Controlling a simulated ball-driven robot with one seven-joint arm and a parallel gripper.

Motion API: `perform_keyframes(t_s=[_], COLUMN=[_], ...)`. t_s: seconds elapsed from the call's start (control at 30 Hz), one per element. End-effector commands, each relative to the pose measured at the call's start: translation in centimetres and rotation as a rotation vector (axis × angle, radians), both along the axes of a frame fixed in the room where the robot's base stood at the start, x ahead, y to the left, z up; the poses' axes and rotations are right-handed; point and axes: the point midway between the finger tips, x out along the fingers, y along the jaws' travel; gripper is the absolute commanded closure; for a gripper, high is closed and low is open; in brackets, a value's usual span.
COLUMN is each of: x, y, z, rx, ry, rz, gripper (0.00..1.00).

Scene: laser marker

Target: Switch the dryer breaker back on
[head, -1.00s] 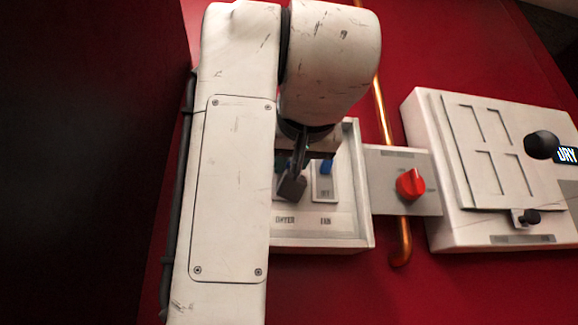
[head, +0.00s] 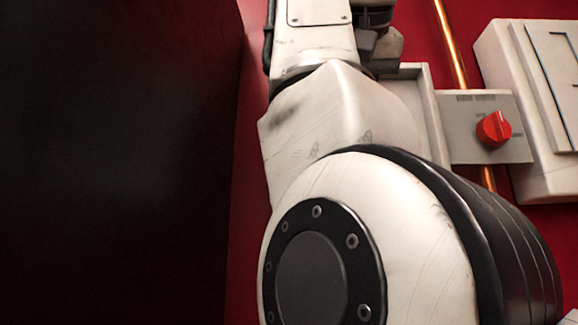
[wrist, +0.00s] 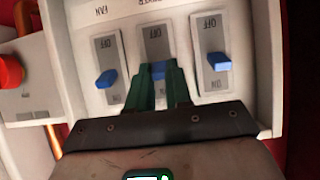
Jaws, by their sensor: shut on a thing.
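The breaker box shows upside down in the wrist view, with three switches side by side. The dryer breaker (wrist: 155,42) is the middle one; its label is partly cut off at the top. Its blue lever (wrist: 158,67) sits between the green fingers of my gripper (wrist: 159,72), which is shut on it. The fingers hide the lower part of that switch, and its OFF marking shows above them. In the head view my arm covers the switches and most of the breaker box (head: 432,110).
In the wrist view the fan breaker's blue lever (wrist: 106,78) is left and another blue lever (wrist: 218,62) right, both close to my fingers. A red knob (head: 493,129) on a grey plate, a copper pipe (head: 452,42) and a white panel (head: 500,70) lie right in the head view.

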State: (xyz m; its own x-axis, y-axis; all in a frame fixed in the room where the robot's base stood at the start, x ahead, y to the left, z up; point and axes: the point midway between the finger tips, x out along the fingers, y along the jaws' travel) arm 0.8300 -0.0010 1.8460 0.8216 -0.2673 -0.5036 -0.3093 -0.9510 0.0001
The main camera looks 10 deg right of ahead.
Motion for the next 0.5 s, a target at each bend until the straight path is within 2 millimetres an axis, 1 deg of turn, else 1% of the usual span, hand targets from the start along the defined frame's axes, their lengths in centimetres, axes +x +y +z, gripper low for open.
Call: perform_keyframes(t_s=[0.03, 0.4, 0.43, 0.5], x=[0.04, 0.05, 0.05, 0.05], y=[0.02, 0.0, 0.0, -0.01], z=[0.26, 0.3, 0.31, 0.28], rx=[-0.001, 0.0, -0.001, 0.0], ry=[-0.005, -0.005, -0.005, -0.004], rz=[0.003, 0.003, 0.003, 0.002], gripper=[1.0, 1.0, 0.79, 0.72])
